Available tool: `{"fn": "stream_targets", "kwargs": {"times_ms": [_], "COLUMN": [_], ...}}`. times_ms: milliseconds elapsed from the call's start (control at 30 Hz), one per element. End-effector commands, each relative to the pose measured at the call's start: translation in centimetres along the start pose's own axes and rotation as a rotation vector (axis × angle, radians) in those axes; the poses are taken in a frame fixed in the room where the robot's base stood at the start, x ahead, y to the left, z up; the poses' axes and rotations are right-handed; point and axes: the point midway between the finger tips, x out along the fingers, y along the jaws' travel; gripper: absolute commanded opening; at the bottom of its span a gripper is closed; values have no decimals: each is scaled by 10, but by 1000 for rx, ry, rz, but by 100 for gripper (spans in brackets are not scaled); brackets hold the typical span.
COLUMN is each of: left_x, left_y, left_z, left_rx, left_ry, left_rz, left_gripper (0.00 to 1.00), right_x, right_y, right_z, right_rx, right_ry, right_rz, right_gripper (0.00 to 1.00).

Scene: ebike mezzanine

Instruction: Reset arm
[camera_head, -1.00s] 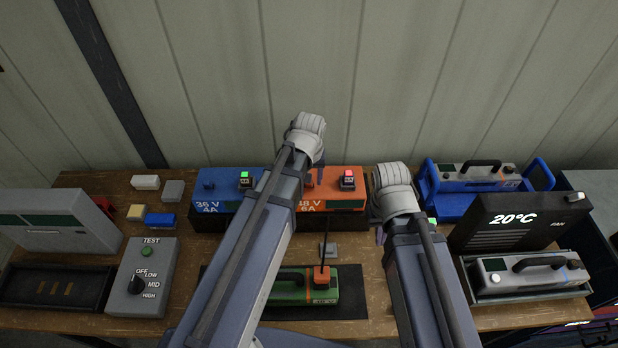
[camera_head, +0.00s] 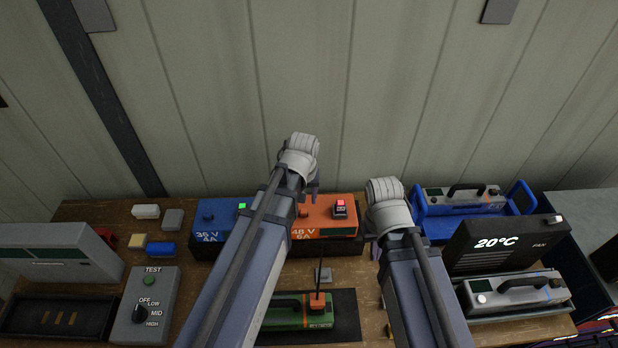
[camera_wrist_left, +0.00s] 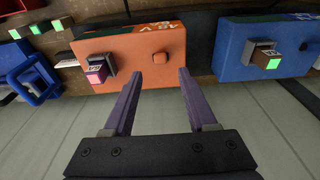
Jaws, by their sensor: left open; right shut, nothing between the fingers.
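My left arm reaches up from the bottom middle of the head view, its wrist in front of the orange 48 V charger (camera_head: 322,228). My left gripper (camera_wrist_left: 157,75) is open and empty in the left wrist view, its two purple fingers pointing toward the orange charger's face. In the head view it is mostly hidden behind its wrist. My right arm stands to the right of the orange charger. My right gripper (camera_head: 374,250) shows only as a sliver of purple finger beside the wrist; it is shut and holds nothing.
A blue 36 V charger (camera_head: 222,213) adjoins the orange one. A green battery (camera_head: 285,318) lies on a dark mat between my arms. A grey test box (camera_head: 146,300) stands left.

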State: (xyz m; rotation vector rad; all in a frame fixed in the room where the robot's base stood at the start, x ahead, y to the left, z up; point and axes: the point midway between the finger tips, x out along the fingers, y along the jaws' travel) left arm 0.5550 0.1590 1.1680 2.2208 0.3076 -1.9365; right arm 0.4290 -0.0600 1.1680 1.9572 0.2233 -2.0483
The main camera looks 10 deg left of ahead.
Motion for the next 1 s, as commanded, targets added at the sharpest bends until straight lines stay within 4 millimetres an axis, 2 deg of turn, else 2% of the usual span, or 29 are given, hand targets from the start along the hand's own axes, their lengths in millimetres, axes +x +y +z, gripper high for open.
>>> {"fn": "stream_targets", "kwargs": {"times_ms": [167, 300, 500, 700, 1000], "left_x": [41, 82, 126, 145, 145], "left_y": [17, 36, 53, 60, 61], "left_z": [35, 80, 135, 164, 169], "left_rx": [111, 269, 471, 587, 614], "left_ry": [-28, -69, -122, -152, -161], "left_rz": [-11, -29, -51, -64, -68], "left_gripper": [57, 57, 57, 57, 57], "right_x": [44, 91, 141, 164, 165], "right_y": [-4, -8, -13, -15, -15], "right_z": [-3, -6, -9, -11, -11], "right_rx": [-2, -4, -7, -9, -9], "right_ry": [1, 1, 2, 3, 3], "right_rz": [1, 1, 2, 3, 3], "right_gripper": [0, 0, 0, 0, 0]}}
